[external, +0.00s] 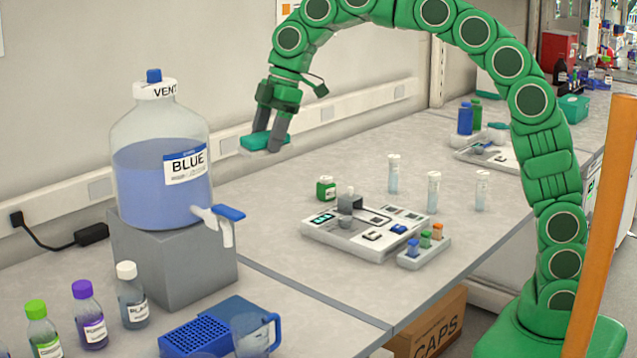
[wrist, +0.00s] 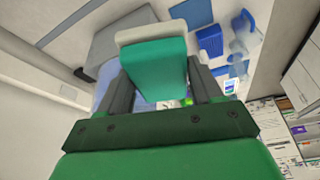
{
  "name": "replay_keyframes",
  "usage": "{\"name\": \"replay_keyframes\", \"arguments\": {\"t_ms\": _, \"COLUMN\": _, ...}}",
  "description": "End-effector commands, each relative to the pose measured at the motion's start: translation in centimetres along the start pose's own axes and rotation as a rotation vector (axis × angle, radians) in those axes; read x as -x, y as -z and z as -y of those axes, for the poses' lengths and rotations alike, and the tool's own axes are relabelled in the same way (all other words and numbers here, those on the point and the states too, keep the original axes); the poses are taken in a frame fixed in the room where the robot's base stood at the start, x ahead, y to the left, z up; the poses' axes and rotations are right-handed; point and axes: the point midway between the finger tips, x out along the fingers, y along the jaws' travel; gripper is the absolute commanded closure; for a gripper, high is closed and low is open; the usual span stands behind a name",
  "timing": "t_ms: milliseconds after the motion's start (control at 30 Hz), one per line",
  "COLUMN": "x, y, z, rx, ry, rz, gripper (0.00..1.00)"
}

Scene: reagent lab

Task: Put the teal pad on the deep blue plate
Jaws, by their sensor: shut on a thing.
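The teal pad (external: 258,141), a block with a pale grey layer along one side, is held in my gripper (external: 266,138), high above the bench near the wall. My gripper is shut on it, with one dark finger on each side. The pad also fills the upper middle of the wrist view (wrist: 158,65). A flat deep blue rectangle, which looks like the deep blue plate (wrist: 190,12), lies at the top of the wrist view, beyond the pad and apart from it.
A large blue-filled bottle (external: 160,165) stands on a grey block (external: 180,260) left of my gripper. A blue rack (external: 195,335), a jug (external: 255,335) and capped bottles (external: 88,315) stand in front. A white instrument (external: 350,230) and vials are to the right.

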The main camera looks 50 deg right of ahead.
Motion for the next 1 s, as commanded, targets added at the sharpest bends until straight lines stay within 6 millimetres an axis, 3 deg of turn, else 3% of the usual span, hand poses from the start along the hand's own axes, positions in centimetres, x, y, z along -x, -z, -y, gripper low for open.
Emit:
{"name": "replay_keyframes", "arguments": {"t_ms": 33, "x": -0.5, "y": 1.3, "z": 1.8, "rx": 0.001, "ry": 0.000, "rz": 0.002, "gripper": 0.65}}
{"name": "replay_keyframes", "arguments": {"t_ms": 200, "x": -1.8, "y": 5.0, "z": 7.0, "rx": -0.019, "ry": -0.014, "rz": -0.002, "gripper": 0.65}}
{"name": "replay_keyframes", "arguments": {"t_ms": 400, "x": -3.4, "y": 8.3, "z": 13.3, "rx": -0.048, "ry": -0.027, "rz": -0.006, "gripper": 0.65}}
{"name": "replay_keyframes", "arguments": {"t_ms": 600, "x": -4.6, "y": 10.3, "z": 19.0, "rx": -0.080, "ry": -0.040, "rz": -0.016, "gripper": 0.65}}
{"name": "replay_keyframes", "arguments": {"t_ms": 867, "x": -5.6, "y": 11.6, "z": 24.1, "rx": -0.114, "ry": -0.052, "rz": -0.030, "gripper": 0.65}}
{"name": "replay_keyframes", "arguments": {"t_ms": 1000, "x": -8.2, "y": 10.4, "z": 23.7, "rx": -0.118, "ry": -0.050, "rz": -0.026, "gripper": 0.65}}
